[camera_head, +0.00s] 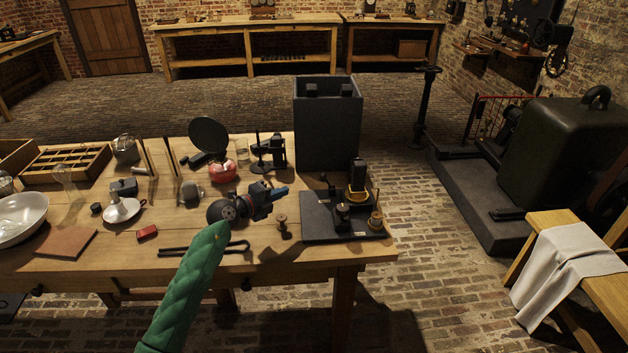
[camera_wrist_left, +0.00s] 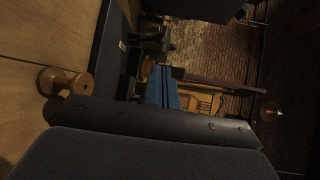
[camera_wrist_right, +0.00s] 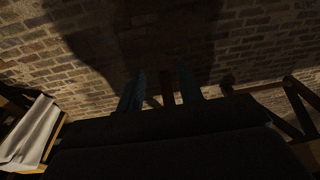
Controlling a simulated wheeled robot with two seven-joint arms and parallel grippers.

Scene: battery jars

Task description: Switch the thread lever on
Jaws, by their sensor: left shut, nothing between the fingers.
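A dark instrument on a black base (camera_head: 318,229) stands at the right end of the workbench, with a yellow-banded part (camera_head: 357,190) and small posts on it. I cannot make out for sure which part is the thread lever. My left gripper (camera_head: 282,191) has its blue fingers shut and empty, above the bench and left of the instrument. In the left wrist view its fingers (camera_wrist_left: 163,87) point toward the instrument, which shows partly beside them. My right gripper (camera_wrist_right: 160,88) is open and empty over the brick floor, outside the head view.
A wooden spool (camera_head: 282,226) stands below my left gripper and left of the black base. A tall dark box (camera_head: 327,130) rises behind the instrument. Black tongs (camera_head: 205,249) and a red block (camera_head: 147,233) lie near the front edge. A bench with a cloth (camera_head: 566,273) stands right.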

